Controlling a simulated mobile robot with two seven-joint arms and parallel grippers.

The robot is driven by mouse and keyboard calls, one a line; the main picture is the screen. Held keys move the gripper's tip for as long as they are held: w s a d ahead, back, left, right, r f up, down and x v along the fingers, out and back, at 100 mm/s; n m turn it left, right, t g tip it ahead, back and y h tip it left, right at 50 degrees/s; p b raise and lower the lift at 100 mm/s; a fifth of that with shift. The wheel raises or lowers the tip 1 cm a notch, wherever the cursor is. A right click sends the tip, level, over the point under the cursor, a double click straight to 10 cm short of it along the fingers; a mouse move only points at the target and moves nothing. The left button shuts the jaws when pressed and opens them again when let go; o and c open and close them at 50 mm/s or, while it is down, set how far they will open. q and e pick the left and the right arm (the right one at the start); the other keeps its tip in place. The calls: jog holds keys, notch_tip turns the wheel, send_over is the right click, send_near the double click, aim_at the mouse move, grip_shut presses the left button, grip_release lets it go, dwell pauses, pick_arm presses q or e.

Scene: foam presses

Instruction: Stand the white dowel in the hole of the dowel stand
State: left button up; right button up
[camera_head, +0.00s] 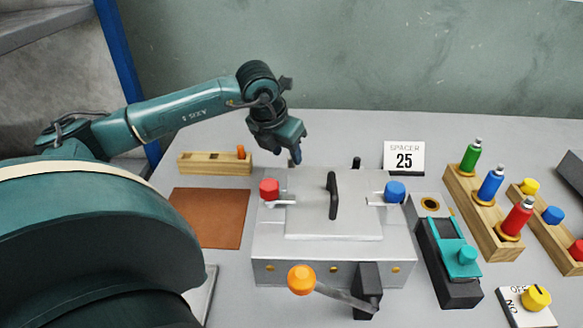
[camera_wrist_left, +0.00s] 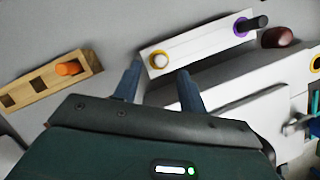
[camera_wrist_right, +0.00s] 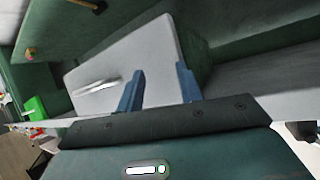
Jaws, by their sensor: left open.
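A white round end in a yellow ring, which looks like the top of the white dowel (camera_wrist_left: 159,61), shows in the left wrist view at one end of a white block (camera_wrist_left: 198,43). A black dowel (camera_wrist_left: 257,22) stands in a purple ring at the block's other end. My left gripper (camera_head: 296,158) is open and empty behind the press; its fingertips (camera_wrist_left: 158,78) point towards the white end. A grey block with a ringed dark hole, seemingly the dowel stand (camera_head: 446,211), is right of the press. My right gripper (camera_wrist_right: 161,82) appears open and empty, outside the head view.
The press (camera_head: 270,243) with red and blue knobs fills the middle. A wooden block (camera_head: 205,163) with an orange peg and a brown mat (camera_head: 208,220) lie left. Wooden racks (camera_head: 478,208) with bottles and a teal-and-black device (camera_head: 447,262) stand right. A "SPACER 25" sign (camera_head: 404,157) stands behind.

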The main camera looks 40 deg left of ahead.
aim_at(290, 158)
pick_arm(q)
jog(key=x, duration=0.4)
jog(key=shift+c, duration=0.4)
grip_shut()
